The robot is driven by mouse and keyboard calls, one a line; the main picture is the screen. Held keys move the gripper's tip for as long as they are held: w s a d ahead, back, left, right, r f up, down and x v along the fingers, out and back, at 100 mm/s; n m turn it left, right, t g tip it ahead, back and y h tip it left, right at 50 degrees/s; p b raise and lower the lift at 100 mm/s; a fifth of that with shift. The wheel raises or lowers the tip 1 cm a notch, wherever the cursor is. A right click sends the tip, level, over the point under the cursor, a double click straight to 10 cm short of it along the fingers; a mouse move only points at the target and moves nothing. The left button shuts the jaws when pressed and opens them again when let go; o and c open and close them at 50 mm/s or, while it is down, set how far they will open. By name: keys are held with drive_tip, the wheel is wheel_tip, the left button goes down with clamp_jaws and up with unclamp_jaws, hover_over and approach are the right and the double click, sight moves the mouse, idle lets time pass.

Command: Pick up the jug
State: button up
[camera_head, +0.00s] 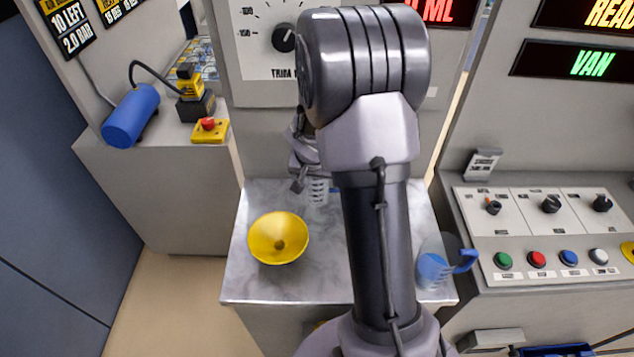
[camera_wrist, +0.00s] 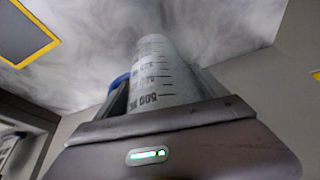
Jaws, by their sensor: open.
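A pale, clear graduated vessel (camera_head: 317,192) stands towards the back of the marble-topped table (camera_head: 325,265). The wrist view shows it close up, with black measuring marks (camera_wrist: 152,75) and a blue part at its left side. My gripper (camera_wrist: 160,88) is open, with a finger on either side of this vessel. I cannot tell whether the fingers touch it. A clear jug with a blue handle and blue liquid (camera_head: 432,268) stands at the table's right edge, partly behind my arm. In the head view my gripper (camera_head: 308,170) is partly hidden by my arm.
A yellow funnel (camera_head: 278,238) lies on the table's left half. A dial panel (camera_head: 275,60) rises behind the table. A button console (camera_head: 550,235) stands to the right. A grey counter (camera_head: 165,195) with a blue cylinder (camera_head: 131,115) stands to the left.

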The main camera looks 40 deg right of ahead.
drive_tip(key=shift+c, duration=0.2)
drive_tip(key=c, duration=1.1)
drive_tip(key=shift+r, duration=0.1)
